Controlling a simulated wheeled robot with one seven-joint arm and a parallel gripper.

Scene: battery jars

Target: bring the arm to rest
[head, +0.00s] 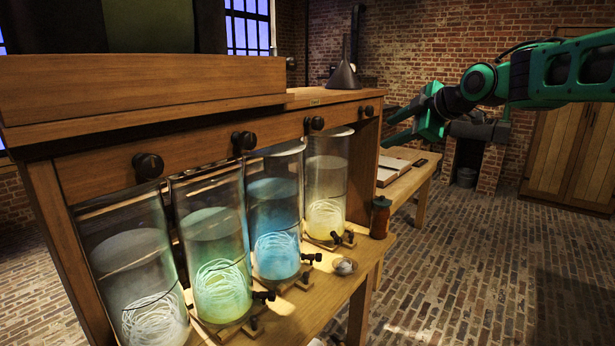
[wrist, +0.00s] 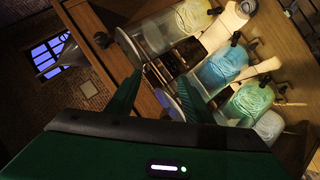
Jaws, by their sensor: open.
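My green gripper (head: 408,119) is at the upper right of the head view, raised in the air to the right of the wooden cabinet (head: 150,85). Its two fingers are spread apart and nothing is between them. In the wrist view the open fingers of my gripper (wrist: 158,95) point toward the cabinet and its glass jars, and the picture is tilted. Several glass jars stand on the cabinet's shelf: a grey one (head: 130,265), a green one (head: 212,250), a blue one (head: 273,215) and a pale yellow one (head: 326,185).
Black knobs (head: 148,166) line the cabinet front. A side table with an open book (head: 388,172) lies below my gripper. The brick floor (head: 480,260) at right is clear.

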